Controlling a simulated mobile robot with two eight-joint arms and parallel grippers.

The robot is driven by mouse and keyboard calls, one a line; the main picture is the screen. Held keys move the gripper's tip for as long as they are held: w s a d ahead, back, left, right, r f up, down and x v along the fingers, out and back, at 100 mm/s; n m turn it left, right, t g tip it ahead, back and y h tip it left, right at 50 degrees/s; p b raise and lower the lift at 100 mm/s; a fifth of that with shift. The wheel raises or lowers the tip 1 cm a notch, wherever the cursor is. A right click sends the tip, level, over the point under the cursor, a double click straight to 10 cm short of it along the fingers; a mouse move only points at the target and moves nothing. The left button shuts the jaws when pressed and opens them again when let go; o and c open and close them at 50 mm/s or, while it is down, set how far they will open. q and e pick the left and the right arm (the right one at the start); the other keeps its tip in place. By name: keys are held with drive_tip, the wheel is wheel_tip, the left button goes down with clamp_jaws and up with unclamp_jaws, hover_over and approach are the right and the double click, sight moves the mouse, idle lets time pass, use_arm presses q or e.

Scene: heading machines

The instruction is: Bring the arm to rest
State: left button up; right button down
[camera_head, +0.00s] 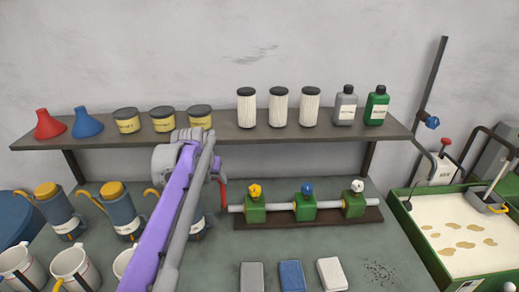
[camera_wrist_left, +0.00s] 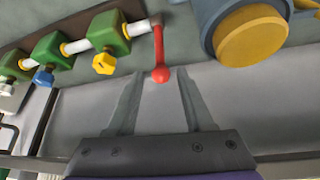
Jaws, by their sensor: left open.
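My left arm (camera_head: 178,215), purple and grey, reaches up from the bottom of the head view toward the shelf. My left gripper (camera_wrist_left: 153,85) is open in the wrist view, its two grey fingers apart and nothing clamped between them. A red lever with a round knob (camera_wrist_left: 160,74) appears between the fingertips; I cannot tell how near it is in depth. The red lever also shows in the head view (camera_head: 223,192), at the left end of the valve pipe. In the head view the gripper is mostly hidden by the arm. My right gripper is not in view.
A shelf (camera_head: 235,137) with funnels, tins, filters and bottles runs along the wall. The valve pipe (camera_head: 280,207) sits right of my arm. Jugs (camera_head: 122,220) and mugs stand left. Blocks (camera_head: 291,275) lie in front. A green-edged tray (camera_head: 425,250) is at right.

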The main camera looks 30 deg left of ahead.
use_arm(q)
drive_tip(key=s+d+f+m, duration=0.1)
drive_tip(key=s+d+f, duration=0.1)
drive_tip(key=s+d, duration=0.35)
drive_tip(key=s+d+f+m, duration=0.1)
drive_tip(key=s+d+f, duration=0.15)
drive_tip(key=d, duration=0.55)
drive_tip(key=shift+m+h, duration=0.8)
drive_tip(key=s+d+f, duration=0.3)
drive_tip(key=s, duration=0.2)
drive_tip(key=s+d+f, duration=0.3)
drive_tip(key=s, duration=0.2)
drive_tip(key=s+d+f, duration=0.4)
drive_tip(key=s, duration=0.1)
drive_tip(key=shift+s+d, duration=0.1)
drive_tip(key=shift+s, duration=0.15)
